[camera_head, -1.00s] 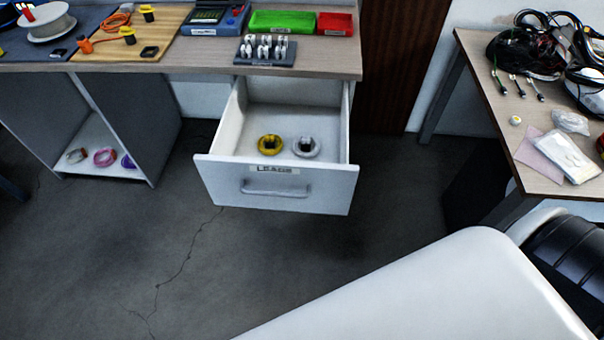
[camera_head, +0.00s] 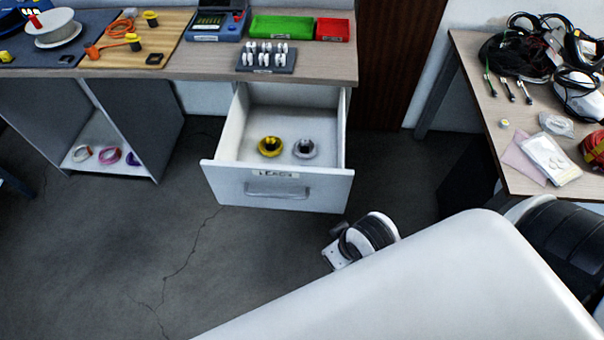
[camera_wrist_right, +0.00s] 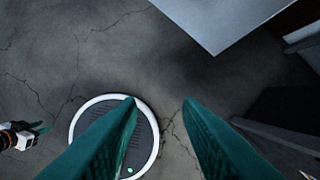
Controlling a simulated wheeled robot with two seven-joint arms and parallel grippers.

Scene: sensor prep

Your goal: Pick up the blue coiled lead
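No coiled lead that is clearly blue shows. The open drawer (camera_head: 277,185), labelled LEADS, holds a yellow coil (camera_head: 270,146) and a pale grey coil (camera_head: 304,148). On the low shelf at left lie a whitish coil (camera_head: 82,154), a pink coil (camera_head: 109,155) and a purple coil (camera_head: 132,159). My right gripper (camera_wrist_right: 158,103) is open and empty above the floor in the right wrist view; its fingers are outside the head view. What seems to be my left gripper (camera_wrist_right: 38,129) shows small at the left edge of the right wrist view, too small to read.
The workbench (camera_head: 190,72) above the drawer bears a spool, a green bin (camera_head: 281,27), a red bin (camera_head: 332,29) and a dark rack (camera_head: 266,62). The side table (camera_head: 493,128) at right holds cables and a red coil (camera_head: 594,147).

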